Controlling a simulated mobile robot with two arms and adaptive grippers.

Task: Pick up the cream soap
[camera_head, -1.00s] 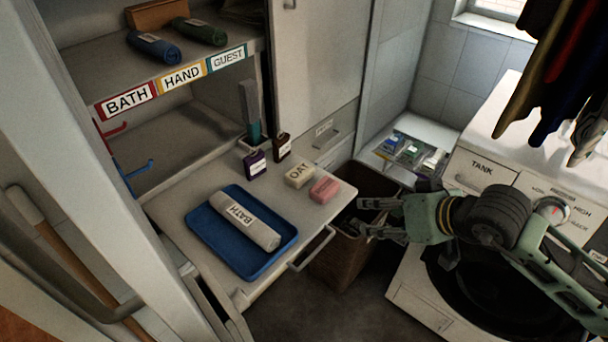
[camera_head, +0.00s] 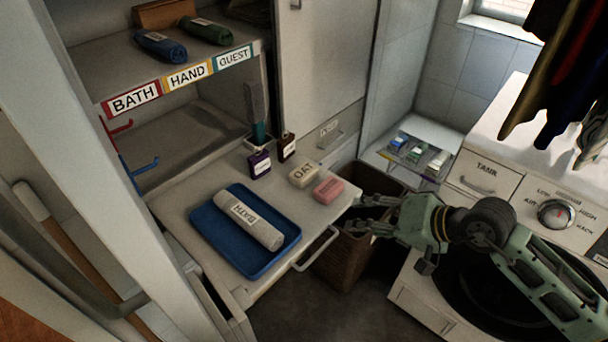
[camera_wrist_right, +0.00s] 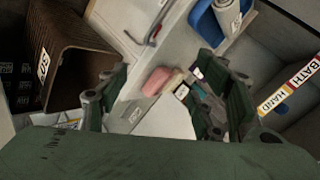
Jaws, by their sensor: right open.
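The cream soap (camera_head: 303,174), a block marked OAT, lies on the pull-out shelf (camera_head: 196,186) behind and left of a pink soap (camera_head: 328,190). In the right wrist view the pink soap (camera_wrist_right: 156,81) shows between my fingers, with part of the cream soap (camera_wrist_right: 174,80) just beyond it. My right gripper (camera_head: 362,213) is open and empty. It is off the shelf's right edge, to the right of both soaps and touching neither. My left gripper is out of view.
A blue tray (camera_head: 257,270) with a rolled BATH towel (camera_head: 243,221) lies left of the soaps. A drawer handle (camera_head: 317,250) juts out in front. A brown basket (camera_head: 340,262) stands below my right gripper.

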